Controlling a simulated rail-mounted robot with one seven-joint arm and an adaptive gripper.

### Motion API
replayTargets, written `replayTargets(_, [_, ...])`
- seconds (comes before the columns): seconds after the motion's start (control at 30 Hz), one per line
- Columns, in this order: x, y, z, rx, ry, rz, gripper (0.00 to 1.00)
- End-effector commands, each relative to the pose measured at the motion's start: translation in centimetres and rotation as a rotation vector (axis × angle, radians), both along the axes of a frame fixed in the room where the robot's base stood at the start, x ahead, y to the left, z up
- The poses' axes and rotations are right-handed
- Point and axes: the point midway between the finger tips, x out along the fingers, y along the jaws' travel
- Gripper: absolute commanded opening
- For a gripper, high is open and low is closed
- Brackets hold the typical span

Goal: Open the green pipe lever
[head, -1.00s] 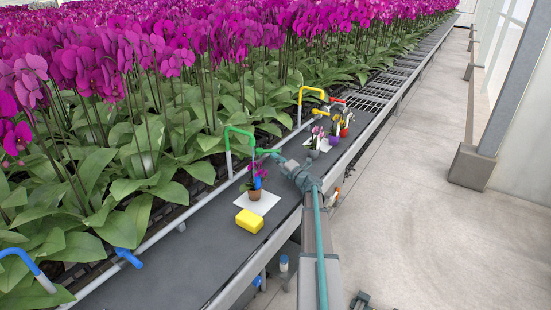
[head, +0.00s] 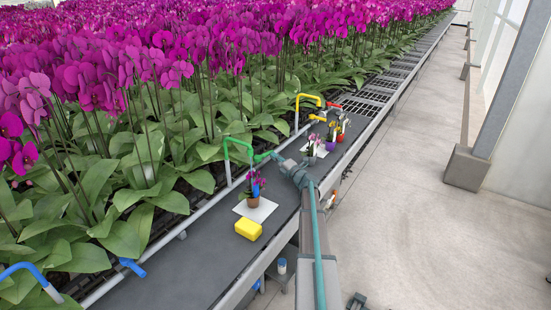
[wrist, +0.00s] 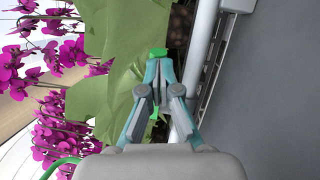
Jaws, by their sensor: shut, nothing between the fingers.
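The green pipe (head: 238,142) rises in an arch from the rail along the bench's plant side in the head view. Its green lever (head: 260,157) is small there and partly hidden by my gripper (head: 272,155), which reaches in from the right. In the wrist view my gripper (wrist: 158,62) has its fingers together with nothing held. A green piece, apparently the lever (wrist: 158,51), shows right at the fingertips; I cannot tell whether they touch. Another green bit (wrist: 153,113) shows between the finger links. A green pipe curve (wrist: 62,164) shows at lower left.
A yellow block (head: 248,229) and a potted orchid on a white sheet (head: 254,209) stand on the dark bench (head: 180,262). A yellow pipe (head: 307,100), a red lever (head: 333,105) and small potted orchids are farther back. A blue lever (head: 132,267) is nearer. Dense orchids fill the left.

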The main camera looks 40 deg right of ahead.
Motion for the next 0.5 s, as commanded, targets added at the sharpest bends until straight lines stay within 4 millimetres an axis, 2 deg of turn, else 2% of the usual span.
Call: replayTargets(0.5, [0.83, -0.27, -0.03, 0.000, 0.000, 0.000, 0.00])
